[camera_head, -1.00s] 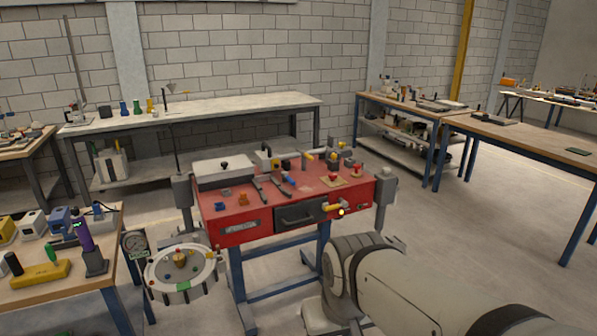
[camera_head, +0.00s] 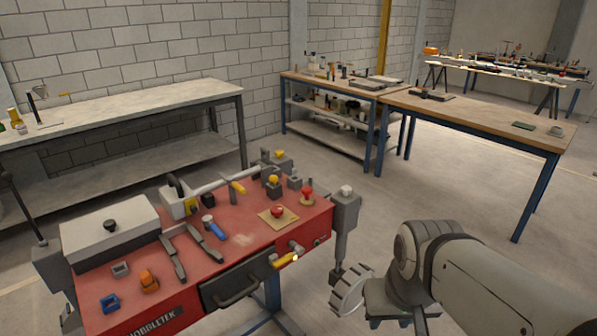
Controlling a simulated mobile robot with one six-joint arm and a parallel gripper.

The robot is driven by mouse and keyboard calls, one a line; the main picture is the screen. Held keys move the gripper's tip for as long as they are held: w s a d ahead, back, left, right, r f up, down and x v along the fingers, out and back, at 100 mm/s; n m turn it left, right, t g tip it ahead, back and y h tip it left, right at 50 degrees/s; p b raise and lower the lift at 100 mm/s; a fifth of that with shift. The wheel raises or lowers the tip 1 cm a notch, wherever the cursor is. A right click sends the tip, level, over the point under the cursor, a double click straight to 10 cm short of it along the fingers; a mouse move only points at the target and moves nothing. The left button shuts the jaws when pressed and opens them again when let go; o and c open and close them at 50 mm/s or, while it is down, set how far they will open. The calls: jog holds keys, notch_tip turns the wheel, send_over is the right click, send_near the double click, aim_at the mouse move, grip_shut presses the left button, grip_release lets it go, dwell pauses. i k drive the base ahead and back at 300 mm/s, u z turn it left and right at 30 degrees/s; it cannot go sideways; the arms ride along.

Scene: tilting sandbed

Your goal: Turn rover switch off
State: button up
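I cannot tell which part is the rover switch; no rover is recognisable. The nearest controls are on the red bench (camera_head: 150,290) at lower left. A red knob (camera_head: 277,212) stands on a tan plate, with another red knob (camera_head: 307,196) behind it. A yellow-topped knob (camera_head: 273,182) sits on a dark block farther back. A yellow handle (camera_head: 284,261) sticks out of the front face, with a small bright spot at its end. My arm fills the lower right, beside and apart from the bench. My gripper's fingers do not show.
The bench top also holds a white lidded box (camera_head: 90,240), grey bar tools (camera_head: 205,243) and small blue and orange blocks. A drawer handle (camera_head: 238,290) projects in front. A grey post (camera_head: 344,222) stands at its right end. Open floor lies between it and the wooden tables (camera_head: 480,118).

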aim_at(277, 211)
jog(key=u, duration=0.1)
jog(key=i, duration=1.35)
jog(key=u, duration=0.6)
jog(key=k, duration=0.9)
jog(key=u, duration=0.15)
jog(key=i, duration=0.9)
jog(key=z, duration=0.05)
